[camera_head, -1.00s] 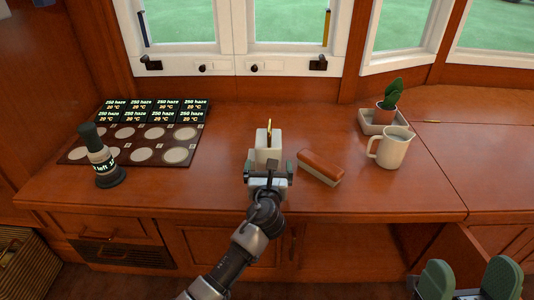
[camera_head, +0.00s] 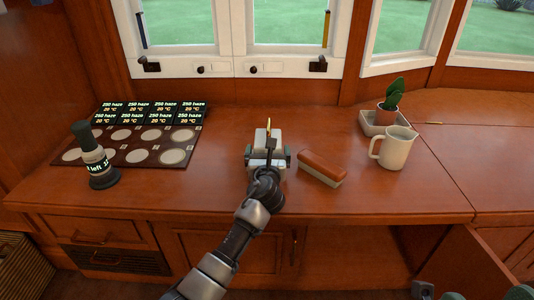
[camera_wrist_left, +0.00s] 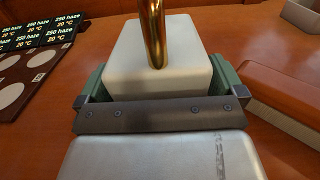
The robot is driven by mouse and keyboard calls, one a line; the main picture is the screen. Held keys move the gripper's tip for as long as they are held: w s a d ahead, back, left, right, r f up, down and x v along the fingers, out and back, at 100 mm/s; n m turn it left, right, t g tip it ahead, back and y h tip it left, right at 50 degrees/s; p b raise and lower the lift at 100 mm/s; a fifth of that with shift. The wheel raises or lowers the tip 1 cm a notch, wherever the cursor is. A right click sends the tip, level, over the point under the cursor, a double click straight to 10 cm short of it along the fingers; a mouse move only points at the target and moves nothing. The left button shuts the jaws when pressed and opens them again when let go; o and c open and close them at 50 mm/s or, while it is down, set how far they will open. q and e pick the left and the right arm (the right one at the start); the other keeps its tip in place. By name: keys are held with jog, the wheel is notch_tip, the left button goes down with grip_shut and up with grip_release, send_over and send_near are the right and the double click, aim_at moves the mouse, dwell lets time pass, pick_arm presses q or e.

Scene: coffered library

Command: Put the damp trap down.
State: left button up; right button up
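The damp trap appears to be the cream block (camera_head: 262,136) with an upright brass tube, over the middle of the desk. It fills the top of the left wrist view (camera_wrist_left: 125,65). My left gripper (camera_head: 268,155) has a green finger on each side of it, close against its sides. Its lower part is hidden by my gripper, so I cannot tell whether it touches the desk. My right gripper (camera_head: 472,293) shows only its green fingertips, wide apart and empty, at the bottom right edge.
A brown brush-like block (camera_head: 321,168) lies just right of the trap. Further right are a cream jug (camera_head: 393,150) and a potted cactus (camera_head: 387,113) in a tray.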

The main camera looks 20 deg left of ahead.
pick_arm(q)
jog(key=c, duration=0.8)
